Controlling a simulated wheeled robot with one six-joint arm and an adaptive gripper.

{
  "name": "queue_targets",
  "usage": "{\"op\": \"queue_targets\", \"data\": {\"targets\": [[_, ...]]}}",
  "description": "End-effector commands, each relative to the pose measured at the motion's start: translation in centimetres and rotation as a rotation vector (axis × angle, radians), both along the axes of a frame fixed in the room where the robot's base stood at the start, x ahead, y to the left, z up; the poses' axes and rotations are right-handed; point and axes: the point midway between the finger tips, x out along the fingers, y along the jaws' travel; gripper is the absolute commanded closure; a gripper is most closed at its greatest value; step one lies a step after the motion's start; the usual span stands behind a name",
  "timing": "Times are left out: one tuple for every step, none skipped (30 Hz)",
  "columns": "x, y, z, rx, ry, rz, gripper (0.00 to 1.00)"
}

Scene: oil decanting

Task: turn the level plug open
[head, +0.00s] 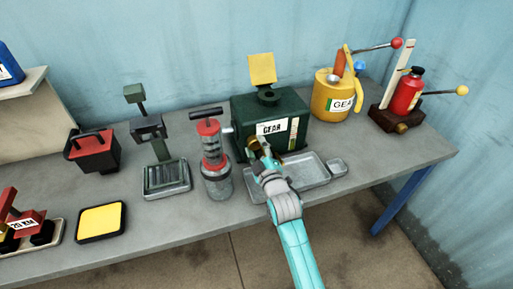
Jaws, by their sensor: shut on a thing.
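The dark green gear box (240,110) stands at the back of the bench, with a white GEAR label on its front and an open round filler on top. My gripper (263,150) reaches up to the lower front of the box, just below the label. It is shut at the level plug there, which its fingers mostly hide. A small brass-coloured part (279,158) shows beside the fingers; I cannot tell whether it belongs to the plug. How far the plug is turned cannot be seen.
A shallow metal tray (312,181) lies under the box front. A red and grey pump (212,160) stands close left of my gripper. A yellow GEAR can (325,100) and a red oil can (407,92) stand at right. The bench's right front is clear.

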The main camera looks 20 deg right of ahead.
Motion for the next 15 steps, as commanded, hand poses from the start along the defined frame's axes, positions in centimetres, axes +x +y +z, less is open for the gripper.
{"op": "queue_targets", "data": {"targets": [[-0.02, -0.05, -0.17, 0.000, 0.003, -0.001, 0.86], [-0.02, -0.06, -0.17, 0.000, 0.003, -0.001, 0.86], [-0.02, -0.05, -0.18, 0.000, 0.003, -0.001, 0.86], [-0.02, -0.05, -0.18, 0.000, 0.003, -0.001, 0.86], [-0.02, -0.05, -0.18, -0.001, 0.003, -0.001, 0.86], [-0.02, -0.05, -0.18, -0.001, 0.003, -0.001, 0.86], [-0.02, -0.06, -0.19, -0.001, 0.003, -0.001, 0.86], [-0.02, -0.06, -0.19, -0.001, 0.003, -0.001, 0.86], [-0.02, -0.06, -0.19, -0.001, 0.003, -0.001, 0.44], [-0.02, -0.06, -0.19, -0.001, 0.003, -0.001, 0.36], [-0.02, -0.05, -0.18, -0.001, 0.003, -0.001, 0.29], [-0.02, -0.04, -0.16, -0.001, 0.003, -0.001, 0.26], [-0.02, -0.04, -0.15, -0.001, 0.003, -0.001, 0.26], [-0.02, -0.04, -0.13, -0.001, 0.003, 0.000, 0.26], [-0.01, -0.03, -0.11, -0.001, 0.002, -0.001, 0.26]]}}
